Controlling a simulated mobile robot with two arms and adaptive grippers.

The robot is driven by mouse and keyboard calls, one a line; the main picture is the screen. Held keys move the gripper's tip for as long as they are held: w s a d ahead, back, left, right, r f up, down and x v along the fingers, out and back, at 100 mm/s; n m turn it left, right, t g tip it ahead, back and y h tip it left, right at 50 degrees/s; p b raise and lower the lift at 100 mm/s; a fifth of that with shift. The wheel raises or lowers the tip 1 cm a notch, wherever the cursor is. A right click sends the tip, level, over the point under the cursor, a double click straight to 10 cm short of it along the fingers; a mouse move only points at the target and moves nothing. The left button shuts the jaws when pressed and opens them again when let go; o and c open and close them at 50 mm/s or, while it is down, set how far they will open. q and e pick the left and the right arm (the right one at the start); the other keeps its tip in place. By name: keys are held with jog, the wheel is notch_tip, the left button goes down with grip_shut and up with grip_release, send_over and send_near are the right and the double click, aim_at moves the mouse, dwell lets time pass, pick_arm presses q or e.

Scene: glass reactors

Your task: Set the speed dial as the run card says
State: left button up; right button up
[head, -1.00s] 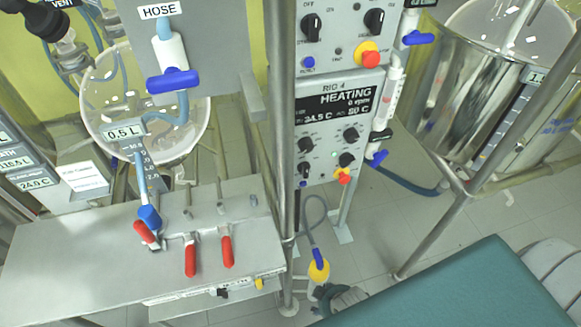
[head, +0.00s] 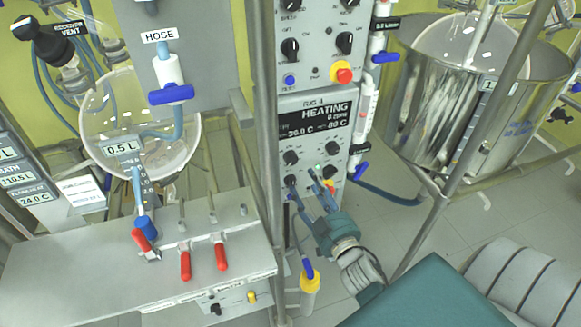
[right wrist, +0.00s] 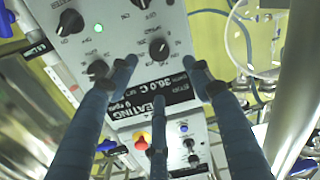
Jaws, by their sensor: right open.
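The rig 4 control panel (head: 312,150) stands upright at centre in the head view. Its dark display (head: 314,118) reads HEATING, a temperature in C, 80 C and an rpm value that looks like zero. Black dials sit below it, one at upper left (head: 290,158) and one at upper right (head: 333,148); their labels are too small to read. My right gripper (head: 306,183) is open and empty before the lower dials, partly covering them. In the right wrist view its fingers (right wrist: 160,62) spread before the panel, near two dials (right wrist: 98,70) (right wrist: 158,48). My left gripper is out of view.
A small white card (head: 82,191) stands at left, its print unreadable. A red-and-yellow stop button (head: 342,73) is on the upper panel. A metal post (head: 268,150) runs just left of the panel. A bench with red-handled valves (head: 185,264) is at left; a steel vessel (head: 430,100) at right.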

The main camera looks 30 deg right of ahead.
aim_at(293, 161)
jog(key=w, duration=0.3)
jog(key=w+d, duration=0.1)
jog(key=w, duration=0.2)
jog(key=shift+w+d+p, duration=0.15)
jog(key=shift+w+p, duration=0.15)
jog(key=shift+p, duration=0.05)
jog(key=shift+w+d, duration=0.25)
jog(key=shift+w, duration=0.9)
jog(key=shift+w+f, duration=0.1)
jog(key=shift+w, duration=0.25)
jog(key=shift+w+d, duration=0.1)
jog(key=shift+w, duration=0.1)
jog(key=c, duration=1.2)
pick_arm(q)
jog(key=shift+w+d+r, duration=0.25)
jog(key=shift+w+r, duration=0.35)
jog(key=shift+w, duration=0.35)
pick_arm(e)
jog(key=shift+o, duration=0.2)
